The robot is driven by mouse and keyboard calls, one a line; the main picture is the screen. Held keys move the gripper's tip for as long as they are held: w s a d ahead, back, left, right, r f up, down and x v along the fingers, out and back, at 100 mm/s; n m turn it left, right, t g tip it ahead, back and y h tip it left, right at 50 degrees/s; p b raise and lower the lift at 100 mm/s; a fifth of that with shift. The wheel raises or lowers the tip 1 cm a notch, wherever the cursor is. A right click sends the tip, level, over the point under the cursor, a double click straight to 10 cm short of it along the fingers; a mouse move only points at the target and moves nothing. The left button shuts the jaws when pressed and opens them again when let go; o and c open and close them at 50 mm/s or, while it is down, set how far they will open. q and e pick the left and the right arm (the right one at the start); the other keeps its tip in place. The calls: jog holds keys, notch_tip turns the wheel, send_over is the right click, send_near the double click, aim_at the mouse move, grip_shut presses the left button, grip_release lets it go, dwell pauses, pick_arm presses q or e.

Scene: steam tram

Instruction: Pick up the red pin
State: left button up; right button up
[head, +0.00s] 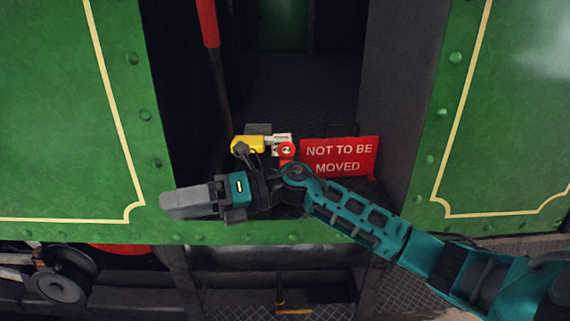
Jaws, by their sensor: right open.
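My right gripper (182,204) reaches in from the lower right and points left, in front of the sill of the opening. It is open, with its fingers seen nearly edge-on and nothing visible between them. A small red round-headed item (287,151), which may be the red pin, sits just behind and above my right wrist, away from the fingertips. Its lower part is hidden by my arm. My left gripper is not in view.
A yellow item (248,145), a white tag (281,140) and a red "NOT TO BE MOVED" sign (339,155) stand on the floor of the opening. Green riveted panels (70,120) flank it. A red-topped pole (208,25) leans at left. A step (300,296) lies below.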

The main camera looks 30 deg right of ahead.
jog(key=w+d+r+n+g+h, duration=0.1)
jog(key=w+d+r+n+h, duration=0.2)
jog(key=d+n+h, duration=0.6)
jog(key=m+h, duration=0.3)
jog(key=h, duration=0.3)
send_near(286, 155)
jog(key=shift+t, duration=0.3)
jog(key=b+x, duration=0.1)
jog(key=x, duration=0.3)
jog(key=shift+s+a+f, duration=0.1)
jog(key=shift+f, duration=0.25)
jog(key=x, duration=0.5)
jog(key=shift+f, duration=0.1)
jog(key=shift+c, duration=0.2)
grip_shut()
